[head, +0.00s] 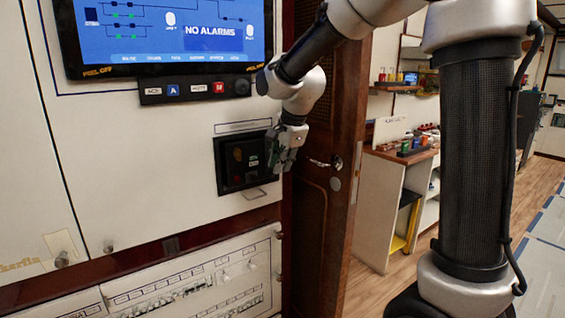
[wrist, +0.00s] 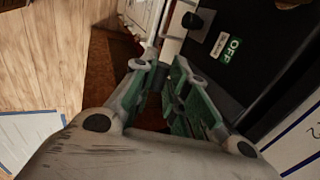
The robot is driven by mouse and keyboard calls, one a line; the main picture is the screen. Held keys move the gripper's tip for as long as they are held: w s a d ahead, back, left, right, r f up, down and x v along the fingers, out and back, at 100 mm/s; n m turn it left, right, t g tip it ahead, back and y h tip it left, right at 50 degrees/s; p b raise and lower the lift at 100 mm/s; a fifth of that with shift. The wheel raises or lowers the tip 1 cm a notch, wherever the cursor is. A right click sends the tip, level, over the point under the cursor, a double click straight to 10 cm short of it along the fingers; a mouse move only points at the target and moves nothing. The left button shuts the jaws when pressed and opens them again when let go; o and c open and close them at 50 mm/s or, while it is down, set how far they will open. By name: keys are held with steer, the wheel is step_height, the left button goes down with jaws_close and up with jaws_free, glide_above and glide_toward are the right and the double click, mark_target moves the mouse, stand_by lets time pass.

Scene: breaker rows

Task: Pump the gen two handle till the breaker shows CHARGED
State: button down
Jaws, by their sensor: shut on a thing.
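The breaker (head: 229,180) is a black recessed unit in the white panel, below a blank-looking label strip. Its green and white tag (wrist: 229,48) reads OFF in the wrist view. I cannot read a CHARGED flag in either view. My gripper (head: 284,150) is at the right side of the breaker. In the wrist view its green-padded fingers (wrist: 168,72) are closed together at the end of a pale bar (wrist: 176,28), which looks like the pump handle. The fingers hide the gripped end. In the head view my gripper covers the handle.
A screen reading NO ALARMS (head: 226,32) and a button strip (head: 195,89) are above the breaker. A brown wooden door (head: 335,130) with a metal handle stands close on the right. Open floor lies further right.

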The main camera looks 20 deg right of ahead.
steer(key=shift+s+d+f+t+y, duration=0.15)
steer(key=shift+s+f+t+y, duration=0.25)
steer(key=shift+f+t, duration=0.4)
steer(key=shift+s+d+f+t+y, duration=0.2)
steer(key=shift+s+f+t, duration=0.35)
steer(key=shift+t, duration=0.45)
steer(key=shift+f, duration=0.15)
steer(key=c, duration=1.4)
jaws_free()
steer(key=v, duration=1.2)
steer(key=shift+s, duration=0.15)
